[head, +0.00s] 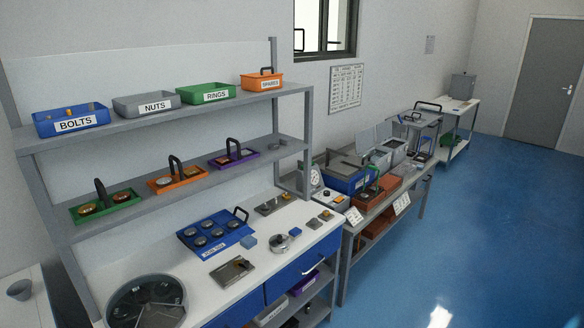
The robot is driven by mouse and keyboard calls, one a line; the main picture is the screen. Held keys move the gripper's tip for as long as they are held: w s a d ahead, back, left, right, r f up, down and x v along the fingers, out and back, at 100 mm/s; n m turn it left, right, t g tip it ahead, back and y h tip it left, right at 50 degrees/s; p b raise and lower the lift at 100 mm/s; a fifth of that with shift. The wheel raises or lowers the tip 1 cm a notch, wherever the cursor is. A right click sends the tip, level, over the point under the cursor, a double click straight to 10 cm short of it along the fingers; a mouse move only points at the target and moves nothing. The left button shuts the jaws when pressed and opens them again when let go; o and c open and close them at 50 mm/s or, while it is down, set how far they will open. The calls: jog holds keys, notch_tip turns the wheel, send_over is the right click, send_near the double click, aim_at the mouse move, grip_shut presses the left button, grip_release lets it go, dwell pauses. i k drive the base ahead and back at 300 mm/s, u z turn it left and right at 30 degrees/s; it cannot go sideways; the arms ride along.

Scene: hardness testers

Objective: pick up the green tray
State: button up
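The green tray (107,213) sits on the left part of the middle shelf (140,218) of the rack. It is shallow and has an upright black handle (100,193). Round metallic pieces lie in it on both sides of the handle. An orange tray (178,187) and a purple tray (235,162) of the same kind stand to its right on that shelf. My gripper is not in view.
Labelled bins stand on the top shelf above, including the green RINGS bin (206,97) and blue BOLTS bin (71,122). Below, the white worktop holds a blue sample tray (218,232) and a round grey dish (146,304). The blue floor (480,225) is open at right.

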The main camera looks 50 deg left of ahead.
aim_at(102, 194)
jog(key=u, duration=4.35)
jog(key=i, duration=1)
jog(key=z, duration=0.05)
